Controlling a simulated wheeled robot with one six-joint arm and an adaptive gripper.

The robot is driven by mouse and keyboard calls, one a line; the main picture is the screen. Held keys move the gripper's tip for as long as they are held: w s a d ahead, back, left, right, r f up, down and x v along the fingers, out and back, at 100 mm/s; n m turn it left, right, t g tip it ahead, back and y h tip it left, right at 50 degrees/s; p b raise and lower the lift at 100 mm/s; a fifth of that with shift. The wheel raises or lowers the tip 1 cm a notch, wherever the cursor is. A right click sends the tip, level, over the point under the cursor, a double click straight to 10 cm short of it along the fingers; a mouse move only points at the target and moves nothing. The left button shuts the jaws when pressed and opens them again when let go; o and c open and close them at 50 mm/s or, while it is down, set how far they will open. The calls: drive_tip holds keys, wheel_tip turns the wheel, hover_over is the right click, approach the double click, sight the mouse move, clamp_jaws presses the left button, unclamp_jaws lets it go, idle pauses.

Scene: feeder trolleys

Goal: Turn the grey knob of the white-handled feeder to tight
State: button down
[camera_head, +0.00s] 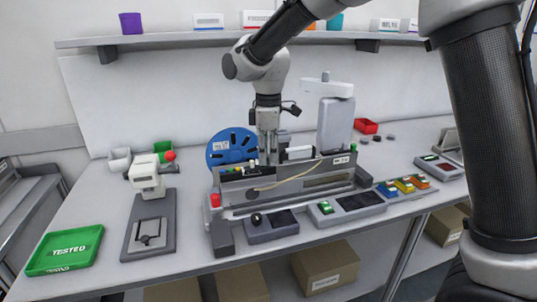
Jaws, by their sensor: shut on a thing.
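The feeder (290,184) is a long grey unit standing on the bench, with a blue reel (231,148) at its back left. A white handle (299,153) sits on its top, just right of my gripper. My gripper (268,161) points straight down at the top of the feeder, left of the handle. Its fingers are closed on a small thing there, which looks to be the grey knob. The knob is mostly hidden by the fingers, and its turn position cannot be made out.
A red button (215,200) is at the feeder's left end. A tan cable (285,181) crosses its front. A white press (146,176) and a green TESTED tray (66,249) stand left. A grey-white column (335,123) rises behind. Small coloured blocks (404,186) lie right.

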sight(268, 157)
idle(0.4)
drive_tip(key=c, duration=1.3)
unclamp_jaws()
drive_tip(key=shift+c, duration=0.2)
wheel_tip(268, 157, up, 12)
